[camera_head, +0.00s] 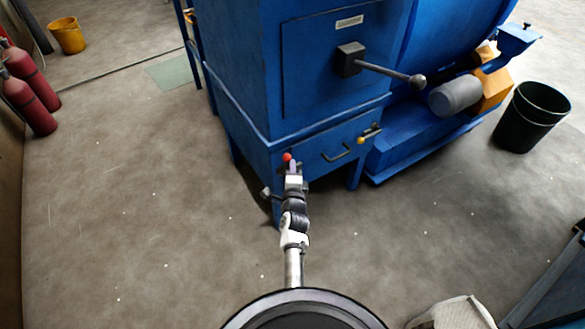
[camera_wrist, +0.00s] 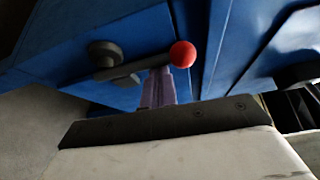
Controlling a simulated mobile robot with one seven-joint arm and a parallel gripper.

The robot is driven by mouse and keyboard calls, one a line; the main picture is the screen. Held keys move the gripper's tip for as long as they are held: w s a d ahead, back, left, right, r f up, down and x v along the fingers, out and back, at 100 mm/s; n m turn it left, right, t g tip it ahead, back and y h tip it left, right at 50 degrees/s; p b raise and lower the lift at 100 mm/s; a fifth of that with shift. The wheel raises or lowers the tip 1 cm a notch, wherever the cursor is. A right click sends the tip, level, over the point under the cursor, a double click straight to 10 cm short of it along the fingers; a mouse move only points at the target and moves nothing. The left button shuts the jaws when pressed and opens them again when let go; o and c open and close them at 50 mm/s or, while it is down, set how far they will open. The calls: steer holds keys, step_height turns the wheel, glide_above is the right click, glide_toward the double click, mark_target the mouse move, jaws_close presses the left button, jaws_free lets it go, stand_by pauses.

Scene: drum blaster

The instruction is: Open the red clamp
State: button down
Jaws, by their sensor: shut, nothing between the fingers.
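The red clamp is a dark lever with a red ball end (camera_head: 287,157) on the lower front corner of the blue machine (camera_head: 320,75). In the wrist view the red ball (camera_wrist: 182,54) is at the lever's right end, and the dark lever (camera_wrist: 135,68) runs left to a round pivot. My gripper (camera_head: 292,167) is at the clamp, just below the red ball. In the wrist view its purplish fingers (camera_wrist: 160,88) are together and empty, with their tips by the lever beside the ball. I cannot tell whether they touch it.
A yellow-knobbed latch (camera_head: 362,140) and a drawer-like handle (camera_head: 338,153) are right of the clamp. A large lever (camera_head: 390,73) sticks out above. A black bin (camera_head: 531,117) stands at right, red cylinders (camera_head: 28,100) at left.

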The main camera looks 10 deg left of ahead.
steer(key=shift+s, duration=0.1)
stand_by(0.3)
steer(key=s+d, duration=0.1)
steer(key=s, duration=0.6)
steer(key=shift+s+r+b, duration=0.15)
steer(key=shift+b, duration=0.25)
